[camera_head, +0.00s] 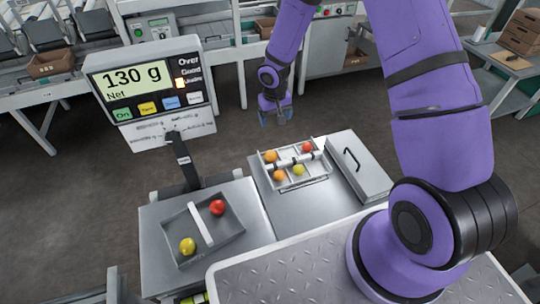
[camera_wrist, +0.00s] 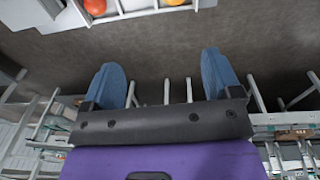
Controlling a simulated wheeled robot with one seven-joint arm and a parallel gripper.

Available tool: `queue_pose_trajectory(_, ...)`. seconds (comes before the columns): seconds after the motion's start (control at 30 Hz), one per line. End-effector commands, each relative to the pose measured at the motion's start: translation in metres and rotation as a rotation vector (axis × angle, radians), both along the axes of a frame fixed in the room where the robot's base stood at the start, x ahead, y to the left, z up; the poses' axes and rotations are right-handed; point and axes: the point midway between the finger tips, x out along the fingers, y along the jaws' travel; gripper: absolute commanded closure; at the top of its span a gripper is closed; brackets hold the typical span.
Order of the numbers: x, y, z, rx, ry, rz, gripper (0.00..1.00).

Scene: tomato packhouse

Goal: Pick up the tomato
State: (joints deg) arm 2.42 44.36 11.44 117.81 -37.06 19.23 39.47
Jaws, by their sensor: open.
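Several tomatoes are in view. A red tomato (camera_head: 217,207) and a yellow tomato (camera_head: 187,246) lie in the grey scale tray (camera_head: 234,237), on either side of its light divider. A second tray (camera_head: 315,178) to the right, with compartments, holds a red tomato (camera_head: 306,147), two orange tomatoes (camera_head: 270,156) (camera_head: 279,175) and a yellow tomato (camera_head: 299,170). My gripper (camera_head: 276,115) hangs above and behind this second tray, apart from it. In the wrist view my gripper (camera_wrist: 163,77) has its blue fingers spread with nothing between; a red tomato (camera_wrist: 95,6) shows at the top edge.
A scale display (camera_head: 148,85) reading 130 g stands on a post behind the scale tray. A grey box with a black handle (camera_head: 352,165) sits right of the compartment tray. Benches with cardboard boxes (camera_head: 52,65) line the back. Open floor lies between.

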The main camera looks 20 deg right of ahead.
Motion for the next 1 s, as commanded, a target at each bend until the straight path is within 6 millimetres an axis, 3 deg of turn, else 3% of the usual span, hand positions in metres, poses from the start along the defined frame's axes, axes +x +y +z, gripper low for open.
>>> queue_pose_trajectory(0.03,-0.002,0.004,-0.020,0.012,0.017,0.001,0.16)
queue_pose_trajectory(0.1,-0.003,0.009,-0.040,0.027,0.031,0.000,0.16)
queue_pose_trajectory(0.23,-0.006,0.015,-0.066,0.046,0.047,-0.002,0.16)
queue_pose_trajectory(0.7,-0.009,0.019,-0.122,0.056,0.056,-0.002,0.16)
queue_pose_trajectory(1.0,-0.010,0.018,-0.144,0.055,0.056,-0.002,0.16)
